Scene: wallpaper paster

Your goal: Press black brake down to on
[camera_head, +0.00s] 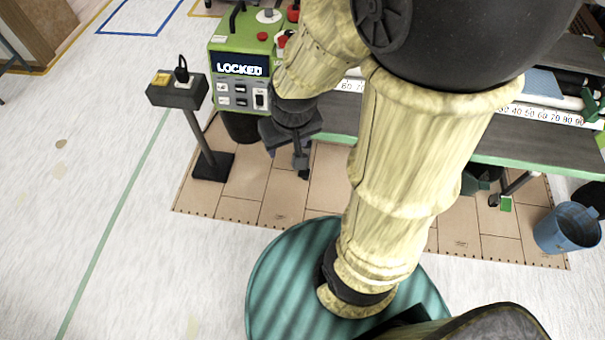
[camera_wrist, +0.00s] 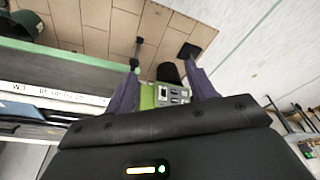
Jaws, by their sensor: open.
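The green control box (camera_head: 228,45) stands left of my forearm, with a "LOCKED" display (camera_head: 240,69). A black bent lever (camera_head: 237,17) rises from its top left. A rocker switch (camera_head: 260,98) is on its front. I cannot tell for certain which part is the black brake. My gripper (camera_head: 290,142) points down by the box's right front, partly hidden by my wrist. In the wrist view my gripper (camera_wrist: 163,76) is open and empty, its purple fingers apart, with the box's grey button panel (camera_wrist: 173,95) seen between them. I see no contact.
A long table (camera_head: 500,155) with rulers and rolls stretches right of the box. A post with a socket box (camera_head: 178,94) stands left. A black bin (camera_head: 240,126) is under the box, a blue bucket (camera_head: 567,228) at right.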

